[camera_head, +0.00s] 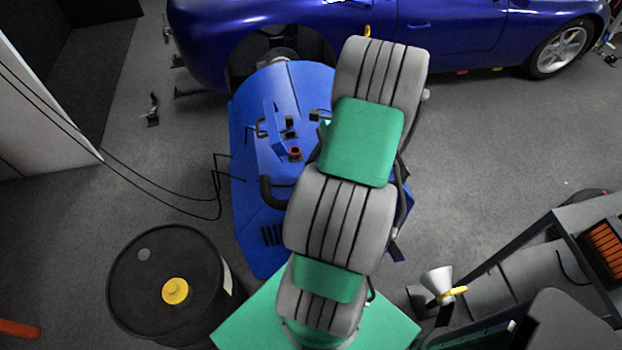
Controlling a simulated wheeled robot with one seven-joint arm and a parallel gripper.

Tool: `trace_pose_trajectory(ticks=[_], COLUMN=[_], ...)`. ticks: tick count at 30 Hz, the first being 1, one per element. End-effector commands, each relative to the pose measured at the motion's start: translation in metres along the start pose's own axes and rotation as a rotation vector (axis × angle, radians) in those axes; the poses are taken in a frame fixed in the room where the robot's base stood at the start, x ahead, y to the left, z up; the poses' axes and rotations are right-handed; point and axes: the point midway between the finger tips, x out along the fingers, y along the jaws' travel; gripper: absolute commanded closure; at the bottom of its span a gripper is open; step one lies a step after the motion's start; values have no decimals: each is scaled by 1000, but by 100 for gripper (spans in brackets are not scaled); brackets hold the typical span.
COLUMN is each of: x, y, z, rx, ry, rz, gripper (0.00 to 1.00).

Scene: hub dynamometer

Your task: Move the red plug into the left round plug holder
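A small red round piece (295,152), likely the red plug, shows on top of the blue hub dynamometer (250,220), just left of my arm. Whether it sits in a holder is too small to tell. Small dark fittings (290,128) stand just behind it, beside a raised blue bracket (272,125). I cannot tell which of these are round plug holders. My grey and green arm reaches over the dynamometer's right side and covers part of its top. My gripper cannot be made out; the arm links hide the arm's end.
A blue car (450,30) stands at the back. A black drum with a yellow cap (175,291) is at lower left. Black cables (150,180) run left from the dynamometer. A cart (570,220) stands at right, with a funnel (436,282) near it. Floor between is clear.

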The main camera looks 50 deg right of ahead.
Motion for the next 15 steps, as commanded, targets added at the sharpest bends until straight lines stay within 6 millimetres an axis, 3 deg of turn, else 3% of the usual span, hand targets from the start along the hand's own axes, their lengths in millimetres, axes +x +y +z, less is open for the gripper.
trace_pose_trajectory(ticks=[2,3,11,15], x=[0,0,0,0], y=[0,0,0,0], z=[0,0,0,0], rx=[0,0,0,0], ry=[0,0,0,0], rz=[0,0,0,0], gripper=[100,80,59,57])
